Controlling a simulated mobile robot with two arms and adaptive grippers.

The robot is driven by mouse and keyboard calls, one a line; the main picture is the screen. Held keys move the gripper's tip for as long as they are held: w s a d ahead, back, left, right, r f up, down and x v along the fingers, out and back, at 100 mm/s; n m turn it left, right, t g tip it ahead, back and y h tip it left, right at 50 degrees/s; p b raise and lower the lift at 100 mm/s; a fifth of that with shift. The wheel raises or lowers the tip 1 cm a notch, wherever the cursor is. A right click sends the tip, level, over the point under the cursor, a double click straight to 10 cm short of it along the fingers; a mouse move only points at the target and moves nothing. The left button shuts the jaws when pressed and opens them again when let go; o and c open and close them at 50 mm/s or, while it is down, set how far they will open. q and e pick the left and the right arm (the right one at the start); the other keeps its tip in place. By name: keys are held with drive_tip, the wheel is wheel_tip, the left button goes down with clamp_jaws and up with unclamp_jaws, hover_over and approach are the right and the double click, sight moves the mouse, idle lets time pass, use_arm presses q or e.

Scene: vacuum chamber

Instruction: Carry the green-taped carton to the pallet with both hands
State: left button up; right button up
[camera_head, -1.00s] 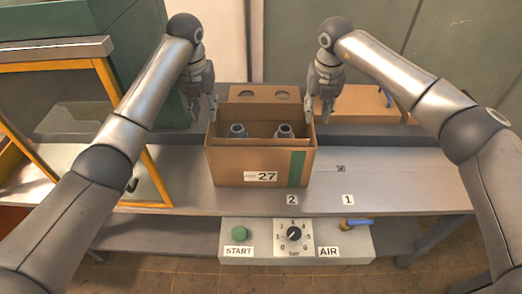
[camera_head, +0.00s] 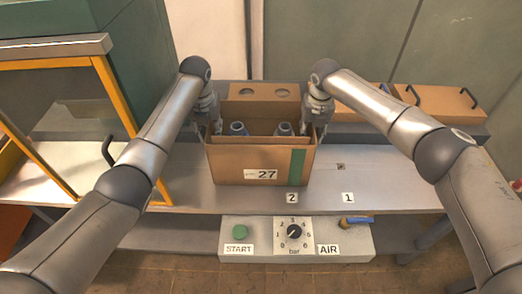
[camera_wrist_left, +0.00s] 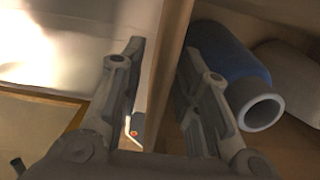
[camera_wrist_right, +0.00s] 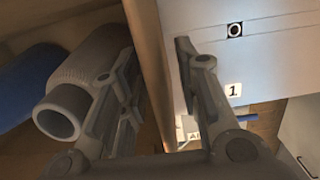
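The open carton (camera_head: 228,166) stands upright on the metal bench, with a "27" label and a green tape strip (camera_head: 297,167) on its front. Two grey-and-blue cylindrical parts (camera_head: 238,128) (camera_head: 283,129) show inside it. My left gripper (camera_head: 211,128) is at the carton's left wall; in the left wrist view its open fingers (camera_wrist_left: 163,52) straddle that wall (camera_wrist_left: 168,60). My right gripper (camera_head: 319,128) is at the right wall; in the right wrist view its open fingers (camera_wrist_right: 154,48) straddle that wall (camera_wrist_right: 148,55). I cannot make out a pallet.
A yellow-framed chamber (camera_head: 125,120) stands close on the left. Brown boxes with black handles (camera_head: 440,98) sit behind right. A control box (camera_head: 265,238) with a green button, dial and blue-handled valve is below the bench front. The bench right of the carton (camera_head: 400,180) is clear.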

use_arm(q)
clamp_jaws()
use_arm(e)
clamp_jaws()
use_arm(q)
drive_tip(key=shift+w+r, duration=0.1)
drive_tip(key=shift+r, duration=0.05)
use_arm(e)
drive_tip(key=shift+w+r, duration=0.15)
use_arm(q)
drive_tip(key=shift+r, duration=0.1)
use_arm(e)
drive_tip(key=shift+r, duration=0.1)
